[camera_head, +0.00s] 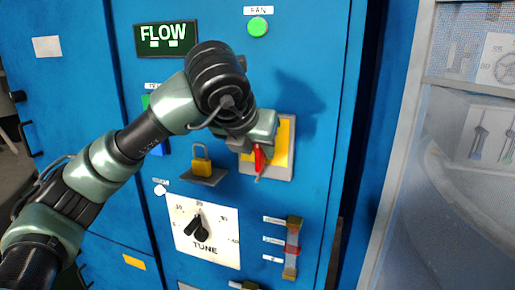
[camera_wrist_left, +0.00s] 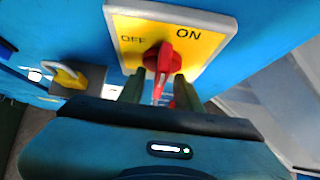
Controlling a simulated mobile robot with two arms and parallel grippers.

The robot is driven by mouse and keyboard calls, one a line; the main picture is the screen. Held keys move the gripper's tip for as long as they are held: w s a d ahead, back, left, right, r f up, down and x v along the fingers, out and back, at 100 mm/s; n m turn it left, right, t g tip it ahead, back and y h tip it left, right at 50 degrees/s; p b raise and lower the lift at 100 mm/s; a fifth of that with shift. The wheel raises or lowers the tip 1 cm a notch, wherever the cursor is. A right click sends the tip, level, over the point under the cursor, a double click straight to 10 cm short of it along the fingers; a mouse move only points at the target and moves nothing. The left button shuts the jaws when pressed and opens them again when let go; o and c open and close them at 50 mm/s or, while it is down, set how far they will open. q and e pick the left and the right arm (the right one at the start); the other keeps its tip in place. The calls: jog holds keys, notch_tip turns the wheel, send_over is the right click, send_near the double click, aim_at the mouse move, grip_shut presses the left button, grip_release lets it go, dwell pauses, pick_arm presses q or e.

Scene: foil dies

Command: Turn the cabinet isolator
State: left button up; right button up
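The cabinet isolator is a red handle (camera_head: 258,159) on a yellow plate (camera_head: 282,150) with a grey frame, on the blue cabinet's front. In the left wrist view the red handle (camera_wrist_left: 159,58) sits below the words OFF and ON on the yellow plate (camera_wrist_left: 205,45). Its raised grip points roughly up the picture, and its exact angle is hard to tell. My left gripper (camera_wrist_left: 158,90) has its two dark fingers apart, one on each side of the handle, with gaps showing. In the head view my wrist hides part of the plate. My right gripper is not in view.
A yellow padlock (camera_head: 201,160) sits on a small ledge left of the isolator. A TUNE dial (camera_head: 207,231) and a gauge with a red band (camera_head: 292,249) are below. A green FAN button (camera_head: 257,27) and a FLOW display (camera_head: 166,39) are above.

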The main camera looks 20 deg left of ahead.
pick_arm(q)
jog(key=b+v, duration=0.2)
jog(key=v, duration=0.5)
jog(key=shift+s+r+b, duration=0.3)
jog(key=shift+b, duration=0.05)
jog(key=shift+f, duration=0.1)
